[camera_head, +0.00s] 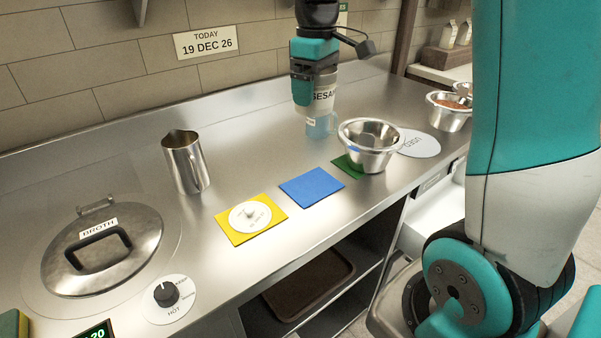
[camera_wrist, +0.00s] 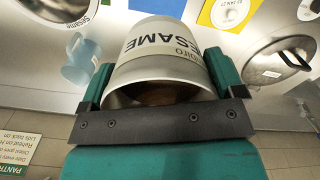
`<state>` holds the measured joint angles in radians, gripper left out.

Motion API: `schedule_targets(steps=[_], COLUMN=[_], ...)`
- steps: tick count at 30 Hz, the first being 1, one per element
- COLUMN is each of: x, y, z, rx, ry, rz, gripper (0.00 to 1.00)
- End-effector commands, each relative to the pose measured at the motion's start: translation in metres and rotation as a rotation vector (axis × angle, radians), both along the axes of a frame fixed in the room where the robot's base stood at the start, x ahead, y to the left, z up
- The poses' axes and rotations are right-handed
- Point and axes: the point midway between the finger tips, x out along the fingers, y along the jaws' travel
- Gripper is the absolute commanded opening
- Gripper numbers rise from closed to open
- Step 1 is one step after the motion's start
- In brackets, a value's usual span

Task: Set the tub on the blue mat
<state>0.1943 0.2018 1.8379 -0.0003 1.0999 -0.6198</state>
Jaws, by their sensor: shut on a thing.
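The tub (camera_head: 324,97) is a grey-white round container with a SESAME label. My gripper (camera_head: 303,90) is shut on it and holds it above the back of the steel counter. In the wrist view the tub (camera_wrist: 160,50) sits between both fingers, its open rim facing the camera, with something brownish inside. The blue mat (camera_head: 312,187) lies flat and bare near the counter's front edge. In the wrist view the blue mat (camera_wrist: 158,6) shows only partly, behind the tub.
A light blue cup (camera_head: 322,128) stands below the tub. A steel bowl (camera_head: 369,158) sits on the green mat (camera_head: 347,166), right of the blue mat. A yellow mat (camera_head: 240,235) with a white disc lies left. A steel jug (camera_head: 185,163) and broth lid (camera_head: 103,250) stand further left.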

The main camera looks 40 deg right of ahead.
Motion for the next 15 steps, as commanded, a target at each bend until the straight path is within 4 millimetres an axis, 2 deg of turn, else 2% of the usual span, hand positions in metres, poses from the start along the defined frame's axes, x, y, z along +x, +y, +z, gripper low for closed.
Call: schedule_targets(steps=[5, 15], x=[-0.002, -0.002], y=[-0.002, -0.002], z=[-0.034, -0.127], rx=[0.002, 0.002], ry=[0.008, 0.008], rz=[-0.004, -0.004], gripper=[0.55, 0.55])
